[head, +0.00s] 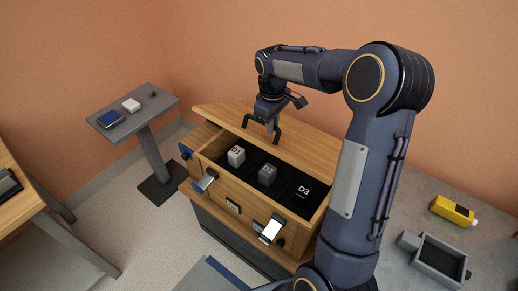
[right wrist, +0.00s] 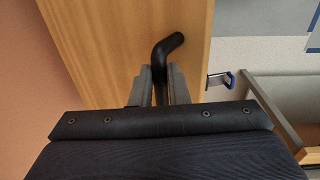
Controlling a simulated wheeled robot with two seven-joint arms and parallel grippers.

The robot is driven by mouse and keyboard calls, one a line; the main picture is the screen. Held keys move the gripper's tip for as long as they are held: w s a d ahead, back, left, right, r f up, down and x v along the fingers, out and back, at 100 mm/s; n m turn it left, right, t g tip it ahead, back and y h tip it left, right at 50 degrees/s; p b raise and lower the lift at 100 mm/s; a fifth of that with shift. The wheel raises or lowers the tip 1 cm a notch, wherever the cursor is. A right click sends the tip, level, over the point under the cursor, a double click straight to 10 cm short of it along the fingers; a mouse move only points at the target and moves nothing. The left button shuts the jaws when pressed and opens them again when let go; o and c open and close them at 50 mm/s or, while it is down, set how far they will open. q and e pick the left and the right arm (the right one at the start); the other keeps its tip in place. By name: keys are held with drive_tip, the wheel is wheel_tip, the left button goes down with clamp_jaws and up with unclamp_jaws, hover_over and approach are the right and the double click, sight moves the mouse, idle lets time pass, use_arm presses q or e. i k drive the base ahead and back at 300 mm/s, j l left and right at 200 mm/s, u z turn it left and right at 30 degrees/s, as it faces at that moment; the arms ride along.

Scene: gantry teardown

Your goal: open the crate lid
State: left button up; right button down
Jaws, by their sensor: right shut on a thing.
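The wooden crate (head: 218,165) stands in the middle of the head view. Its lid (head: 222,114) is at the back, clear of the front part, so the inside shows. The lid also fills much of the right wrist view (right wrist: 120,45). It carries a black arched handle (head: 276,131), which also shows in the right wrist view (right wrist: 171,43). My right gripper (right wrist: 160,88) is shut on this handle; it also shows from above in the head view (head: 264,115). Whether the lid is raised or resting on the crate's rim I cannot tell. My left gripper is not in view.
Inside the crate are blocks D1 (head: 236,156), D2 (head: 267,174) and a dark D3 (head: 303,191). Latches (head: 205,180) stick out in front. A side table (head: 160,101) stands left. A yellow bottle (head: 453,210) and grey tray (head: 436,262) sit on the right bench.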

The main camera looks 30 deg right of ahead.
sight(314, 152)
drive_tip(key=k+l, duration=0.25)
drive_tip(key=k, duration=0.15)
drive_tip(key=k+l, duration=0.25)
drive_tip(key=k, duration=0.2)
